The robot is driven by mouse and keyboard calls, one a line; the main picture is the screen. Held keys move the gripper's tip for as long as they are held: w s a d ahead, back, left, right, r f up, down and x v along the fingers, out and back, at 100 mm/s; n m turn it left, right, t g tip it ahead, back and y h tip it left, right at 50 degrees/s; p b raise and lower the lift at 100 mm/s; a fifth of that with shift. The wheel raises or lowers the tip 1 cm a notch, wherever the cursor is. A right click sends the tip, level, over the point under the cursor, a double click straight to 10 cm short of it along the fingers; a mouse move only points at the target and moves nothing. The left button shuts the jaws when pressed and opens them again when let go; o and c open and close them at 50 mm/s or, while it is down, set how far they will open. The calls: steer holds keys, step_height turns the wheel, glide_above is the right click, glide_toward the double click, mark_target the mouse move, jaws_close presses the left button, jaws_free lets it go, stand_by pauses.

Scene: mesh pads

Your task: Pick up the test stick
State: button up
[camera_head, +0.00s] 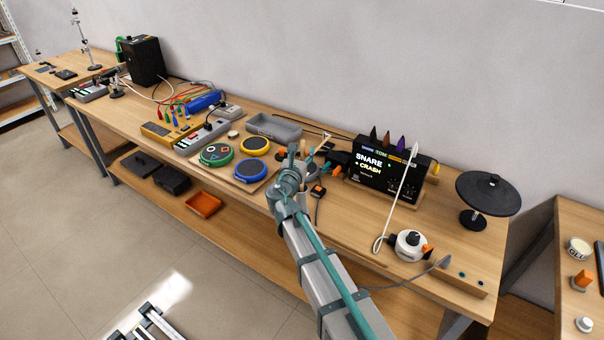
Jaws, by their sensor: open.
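My gripper (302,158) is open over the middle of the long workbench, at the end of my grey and teal arm. Just beyond it, a thin pale stick (323,143) slants up with a light tip; it may be the test stick, but it is small and partly hidden by my gripper. I cannot tell whether the fingers are around it or only near it. A long white rod or cord (399,195) slants in front of the black display box, right of my gripper; I cannot tell whether it is a stick.
The black display box (375,187) reads SNARE and CRASH. A black round pad (488,192) stands at right. Green (216,155), yellow (255,145) and blue (250,170) round pads and a grey tray (273,126) lie left of my gripper. The workbench (350,236) has bare wood at front.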

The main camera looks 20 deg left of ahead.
jaws_close()
steer(key=shift+r, duration=0.1)
stand_by(0.3)
step_height(320, 180, up, 18)
steer(key=b, duration=0.2)
stand_by(0.6)
step_height(320, 180, up, 14)
steer(key=p, duration=1.1)
steer(key=shift+p, duration=0.4)
